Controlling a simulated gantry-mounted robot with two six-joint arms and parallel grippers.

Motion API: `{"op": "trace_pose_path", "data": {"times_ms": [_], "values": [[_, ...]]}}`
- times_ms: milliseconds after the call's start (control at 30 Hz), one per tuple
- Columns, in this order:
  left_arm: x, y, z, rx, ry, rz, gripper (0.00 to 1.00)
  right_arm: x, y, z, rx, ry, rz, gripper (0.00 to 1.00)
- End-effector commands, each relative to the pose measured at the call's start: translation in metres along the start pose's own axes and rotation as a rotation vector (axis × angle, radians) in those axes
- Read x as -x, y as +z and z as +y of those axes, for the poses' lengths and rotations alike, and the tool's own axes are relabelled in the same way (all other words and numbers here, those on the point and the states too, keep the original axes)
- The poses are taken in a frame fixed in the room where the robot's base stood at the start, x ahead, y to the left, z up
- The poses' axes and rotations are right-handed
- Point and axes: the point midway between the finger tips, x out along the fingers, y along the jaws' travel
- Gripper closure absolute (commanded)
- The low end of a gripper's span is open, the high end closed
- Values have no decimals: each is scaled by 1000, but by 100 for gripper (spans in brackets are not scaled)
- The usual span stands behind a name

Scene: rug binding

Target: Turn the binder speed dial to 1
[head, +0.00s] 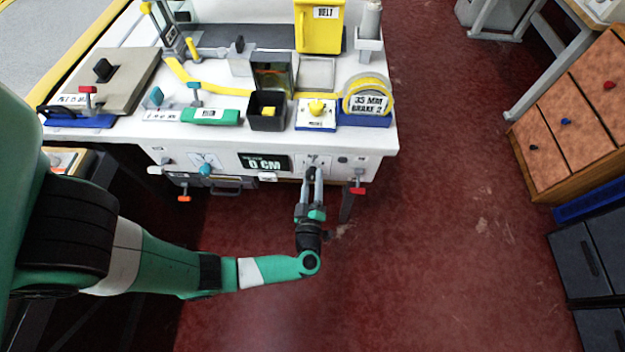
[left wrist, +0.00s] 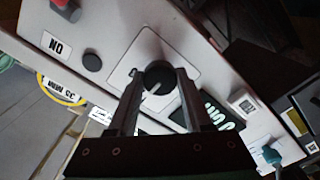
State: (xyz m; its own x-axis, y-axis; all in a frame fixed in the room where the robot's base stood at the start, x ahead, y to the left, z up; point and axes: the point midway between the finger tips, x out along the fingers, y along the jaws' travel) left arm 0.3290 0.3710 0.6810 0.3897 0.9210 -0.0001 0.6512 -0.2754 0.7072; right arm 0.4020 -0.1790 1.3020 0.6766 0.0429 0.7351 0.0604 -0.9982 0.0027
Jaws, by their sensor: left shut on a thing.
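The dark round dial (left wrist: 158,76) sits on a pale square plate on the front panel of the white binding table, with a light mark on its face. In the head view its plate (head: 325,161) shows just right of the "0 CM" display (head: 264,163), with the dial mostly hidden behind my gripper. My left gripper (head: 313,174) points at the panel and is shut on the dial, with one finger on each side in the left wrist view (left wrist: 158,88). The dial's scale numbers are not legible. My right gripper is not in view.
A teal knob (head: 206,169) is on the panel's left part. A red-handled lever (head: 358,190) hangs right of my gripper. A yellow tape roll (head: 368,93) and a black bin (head: 266,122) stand on the tabletop.

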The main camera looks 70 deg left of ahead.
Motion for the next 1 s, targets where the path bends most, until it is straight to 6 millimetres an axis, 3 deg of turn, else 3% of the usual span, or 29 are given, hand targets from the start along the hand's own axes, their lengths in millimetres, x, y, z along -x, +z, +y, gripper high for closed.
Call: {"op": "trace_pose_path", "data": {"times_ms": [100, 467, 1000], "values": [[0, 0, 0, 0, 0, 0, 100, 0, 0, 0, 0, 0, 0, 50], [0, 0, 0, 52, 0, 1, 100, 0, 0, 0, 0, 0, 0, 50], [0, 1, 0, 452, 0, 1, 100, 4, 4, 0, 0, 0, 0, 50]]}}
